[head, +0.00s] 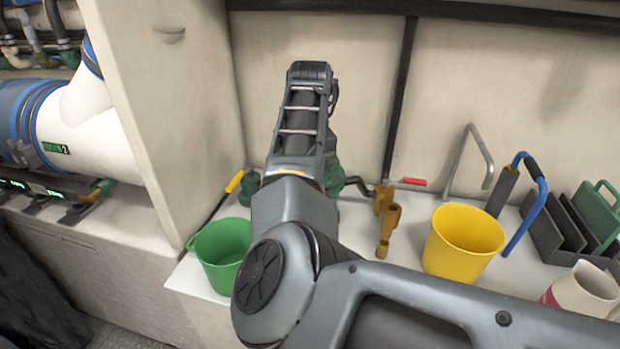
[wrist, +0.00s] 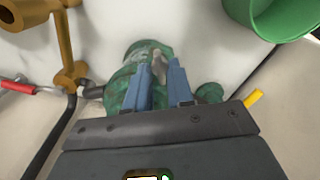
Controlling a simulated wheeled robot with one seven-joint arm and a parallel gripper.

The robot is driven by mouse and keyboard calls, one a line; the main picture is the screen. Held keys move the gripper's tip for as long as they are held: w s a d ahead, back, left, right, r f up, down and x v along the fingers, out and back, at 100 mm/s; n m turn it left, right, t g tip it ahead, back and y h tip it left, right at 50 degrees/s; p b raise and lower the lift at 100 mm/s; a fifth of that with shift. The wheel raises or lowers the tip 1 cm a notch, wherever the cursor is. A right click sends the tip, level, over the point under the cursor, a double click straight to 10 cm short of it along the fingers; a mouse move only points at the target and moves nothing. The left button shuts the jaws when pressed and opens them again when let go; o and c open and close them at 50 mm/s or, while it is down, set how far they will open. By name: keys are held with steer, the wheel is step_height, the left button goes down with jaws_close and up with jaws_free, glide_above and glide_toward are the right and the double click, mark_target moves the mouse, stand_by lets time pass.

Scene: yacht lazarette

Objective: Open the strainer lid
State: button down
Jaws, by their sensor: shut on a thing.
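The strainer (wrist: 125,92) is a mottled green body with a rounded top, seen from above in the wrist view. In the head view only a strip of the strainer (head: 333,178) shows beside my arm. My gripper (wrist: 160,70) is over the strainer's top, its two blue fingers a little apart, with a pale grey upright piece of the lid (wrist: 159,66) between them. The fingers are shut on this lid piece. My arm hides the gripper and most of the strainer in the head view, and the gripper body hides the near side in the wrist view.
A green bucket (head: 222,252) stands left of the strainer. A bronze valve fitting (head: 387,215) with a red-handled lever (head: 412,181) is to its right. Farther right are a yellow bucket (head: 462,243), a blue bent handle (head: 528,205) and a dark rack (head: 570,230).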

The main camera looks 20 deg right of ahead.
steer(key=shift+w+a+r, duration=0.1)
steer(key=shift+w+r, duration=0.15)
steer(key=shift+r, duration=0.1)
steer(key=c, duration=1.2)
jaws_free()
steer(key=shift+o, duration=1)
steer(key=shift+s+f, duration=0.1)
steer(key=shift+f, duration=0.1)
step_height(320, 180, up, 8)
steer(key=shift+f, duration=0.15)
steer(key=shift+s, duration=0.1)
